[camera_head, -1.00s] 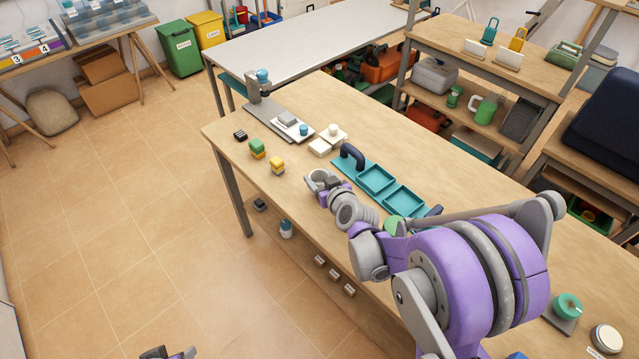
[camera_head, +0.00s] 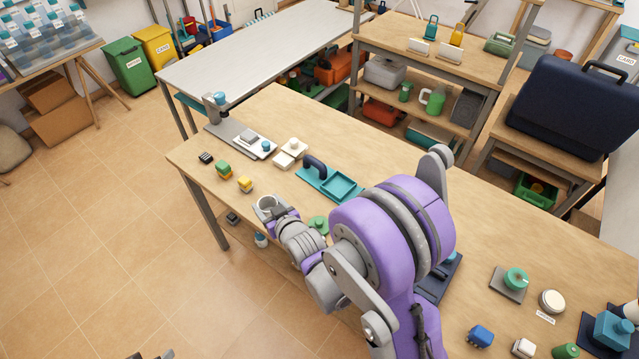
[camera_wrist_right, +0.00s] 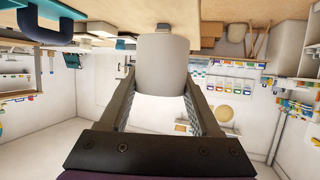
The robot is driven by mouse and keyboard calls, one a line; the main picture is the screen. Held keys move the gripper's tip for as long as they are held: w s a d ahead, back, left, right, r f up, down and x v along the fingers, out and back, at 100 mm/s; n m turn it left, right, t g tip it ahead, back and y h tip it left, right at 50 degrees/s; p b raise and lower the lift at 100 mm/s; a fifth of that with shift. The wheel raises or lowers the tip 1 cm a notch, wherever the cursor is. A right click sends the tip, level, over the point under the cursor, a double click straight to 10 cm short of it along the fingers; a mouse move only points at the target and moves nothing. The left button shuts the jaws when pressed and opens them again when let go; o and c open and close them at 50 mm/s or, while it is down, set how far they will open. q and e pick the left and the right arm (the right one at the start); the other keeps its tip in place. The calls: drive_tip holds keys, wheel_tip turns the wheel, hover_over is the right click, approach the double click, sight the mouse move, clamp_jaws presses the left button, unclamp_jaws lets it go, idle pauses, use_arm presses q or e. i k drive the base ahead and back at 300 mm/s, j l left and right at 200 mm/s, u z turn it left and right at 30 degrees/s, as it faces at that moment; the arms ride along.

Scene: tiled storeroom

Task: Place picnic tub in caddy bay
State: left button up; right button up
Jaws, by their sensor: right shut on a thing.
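The pale grey picnic tub (camera_head: 267,202) is held by my right gripper (camera_head: 276,211) at the table's front edge. In the right wrist view the tub (camera_wrist_right: 163,62) sits between the two fingers of the right gripper (camera_wrist_right: 162,85). The teal caddy (camera_head: 341,187) with a dark handle lies on the table, right of the tub and apart from it. One square bay shows; my right arm hides the rest. The caddy's handle also shows in the wrist view (camera_wrist_right: 40,25), top left. Only a tip of my left gripper (camera_head: 153,355) shows at the bottom edge; its jaws cannot be read.
A green round thing (camera_head: 318,224) lies close to my right wrist. The table's back strip is clear.

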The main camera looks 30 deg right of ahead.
sight(338, 186)
drive_tip(key=i+j+z, duration=0.2)
drive_tip(key=i+j, duration=0.15)
drive_tip(key=j, duration=0.3)
drive_tip(key=i+j+u, duration=0.35)
drive_tip(key=i, duration=0.15)
drive_tip(key=i+z, duration=0.15)
drive_tip(key=z, duration=0.3)
drive_tip(key=i+z, duration=0.1)
drive_tip(key=z, duration=0.4)
drive_tip(key=i+j+z, duration=0.1)
drive_tip(key=z, duration=0.35)
drive_tip(key=i+j+z, duration=0.1)
drive_tip(key=z, duration=0.4)
drive_tip(key=j+z, duration=0.25)
drive_tip(key=z, duration=0.2)
drive_tip(key=i+j+z, duration=0.1)
drive_tip(key=j+z, duration=0.15)
drive_tip(key=z, duration=0.2)
drive_tip(key=j+z, duration=0.15)
drive_tip(key=z, duration=0.35)
